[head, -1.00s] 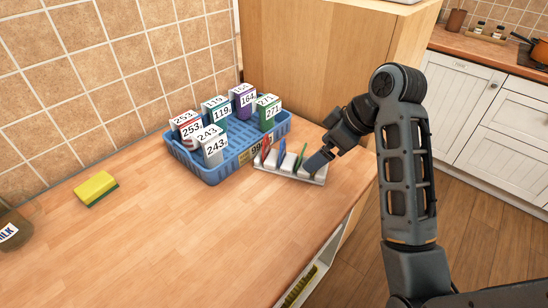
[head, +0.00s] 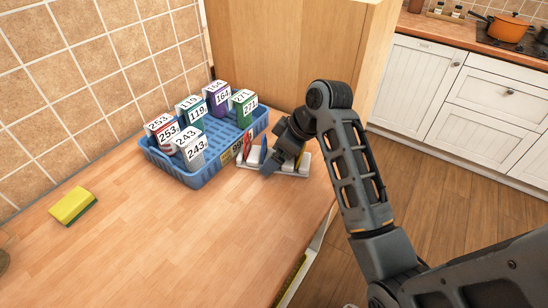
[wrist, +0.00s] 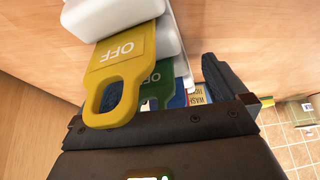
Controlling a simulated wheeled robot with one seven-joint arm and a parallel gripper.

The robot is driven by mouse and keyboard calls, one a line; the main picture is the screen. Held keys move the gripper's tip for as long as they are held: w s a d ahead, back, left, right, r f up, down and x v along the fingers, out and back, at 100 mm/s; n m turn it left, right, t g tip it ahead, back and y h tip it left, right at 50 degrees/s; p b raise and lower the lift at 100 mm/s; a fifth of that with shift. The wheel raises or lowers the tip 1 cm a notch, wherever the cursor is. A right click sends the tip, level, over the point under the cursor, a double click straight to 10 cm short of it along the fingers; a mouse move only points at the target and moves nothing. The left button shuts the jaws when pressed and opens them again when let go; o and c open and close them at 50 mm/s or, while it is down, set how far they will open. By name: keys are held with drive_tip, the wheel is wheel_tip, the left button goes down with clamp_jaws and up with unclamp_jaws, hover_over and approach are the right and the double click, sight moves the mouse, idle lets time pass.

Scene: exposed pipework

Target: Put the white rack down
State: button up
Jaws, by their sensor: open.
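The white rack (head: 304,166) stands on the wooden counter, close against the front right side of the blue crate. It holds upright coloured tags; a red one and a blue one (head: 263,150) show in the head view. My gripper (head: 272,164) is open at the rack and hides its middle. In the wrist view the rack's white blocks (wrist: 115,14) fill the top, with a yellow OFF tag (wrist: 122,75) nearest, then a green OFF tag (wrist: 157,80) and a blue one behind. One dark finger (wrist: 224,76) shows right of the tags. I cannot tell whether the fingers touch the rack.
The blue crate (head: 197,180) holds several numbered cartons. A yellow-green sponge (head: 73,205) lies at the left. A wooden cabinet side (head: 280,50) stands behind the rack. The counter's right edge is close to the rack. The counter's front is clear.

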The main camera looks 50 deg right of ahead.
drive_tip(key=shift+f, duration=0.1)
drive_tip(key=c, duration=1.5)
drive_tip(key=shift+o, duration=0.2)
